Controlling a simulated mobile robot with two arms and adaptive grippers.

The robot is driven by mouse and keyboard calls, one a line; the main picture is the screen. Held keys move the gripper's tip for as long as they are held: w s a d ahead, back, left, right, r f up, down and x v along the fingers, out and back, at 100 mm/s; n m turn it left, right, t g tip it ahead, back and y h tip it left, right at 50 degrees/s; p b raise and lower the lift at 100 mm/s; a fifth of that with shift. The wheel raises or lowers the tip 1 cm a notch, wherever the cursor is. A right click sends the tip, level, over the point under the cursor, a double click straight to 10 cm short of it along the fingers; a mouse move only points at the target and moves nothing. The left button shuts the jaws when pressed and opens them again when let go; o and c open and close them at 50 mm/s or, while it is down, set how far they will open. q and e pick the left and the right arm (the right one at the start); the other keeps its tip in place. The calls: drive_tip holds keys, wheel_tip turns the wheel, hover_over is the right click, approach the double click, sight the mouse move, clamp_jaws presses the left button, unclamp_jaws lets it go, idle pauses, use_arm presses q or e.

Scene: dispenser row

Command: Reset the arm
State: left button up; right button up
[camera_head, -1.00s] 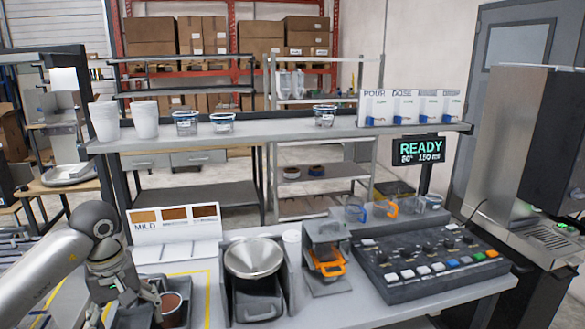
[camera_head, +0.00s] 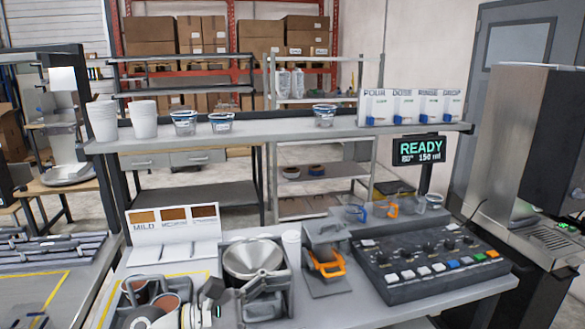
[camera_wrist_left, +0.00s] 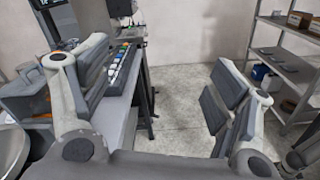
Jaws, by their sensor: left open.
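My left gripper (camera_head: 258,297) is at the bottom of the head view, in front of the silver funnel (camera_head: 253,256). In the left wrist view its two fingers (camera_wrist_left: 160,105) are spread wide with nothing between them, and floor shows through the gap. The gripper points to the right along the front of the counter. My right gripper is in neither view.
The grey button panel (camera_head: 432,262) and an orange-handled device (camera_head: 325,262) stand right of the funnel. Cups with brown contents (camera_head: 140,289) are close by my left wrist. A raised shelf (camera_head: 270,132) carries cups and labelled cards. Open floor (camera_wrist_left: 178,92) lies right of the counter.

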use_arm(q)
drive_tip(key=w+a+r+n+t+y, duration=0.15)
drive_tip(key=a+n+t+y, duration=0.3)
drive_tip(key=n+t, duration=0.6)
drive_tip(key=w+a+r+n+t+y, duration=0.1)
drive_tip(key=w+a+n+t+y, duration=0.35)
drive_tip(key=n, duration=1.15)
drive_tip(key=s+a+f+n+g+y, duration=0.25)
drive_tip(key=a+f+n+y, duration=0.25)
drive_tip(key=f+n, duration=0.35)
drive_tip(key=s+a+f+n+g+y, duration=0.2)
drive_tip(key=s+a+f+n+y, duration=0.2)
drive_tip(key=a+f+n, duration=0.4)
drive_tip(key=s+d+f+n+g, duration=0.1)
drive_tip(key=s+f+n+g, duration=0.45)
drive_tip(key=s+f, duration=0.4)
drive_tip(key=s+d+f+n+g, duration=0.2)
drive_tip(key=s+f+n+g, duration=0.35)
drive_tip(key=s, duration=0.75)
wheel_tip(320, 180, down, 27)
drive_tip(key=s+m+g, duration=0.1)
drive_tip(key=s, duration=0.1)
drive_tip(key=s+a+f, duration=0.1)
drive_tip(key=s+f, duration=0.6)
drive_tip(key=s, duration=0.1)
drive_tip(key=s+a+f+g, duration=0.1)
drive_tip(key=s+a+f, duration=0.1)
drive_tip(key=s+f, duration=0.6)
drive_tip(key=shift+a+m, duration=0.3)
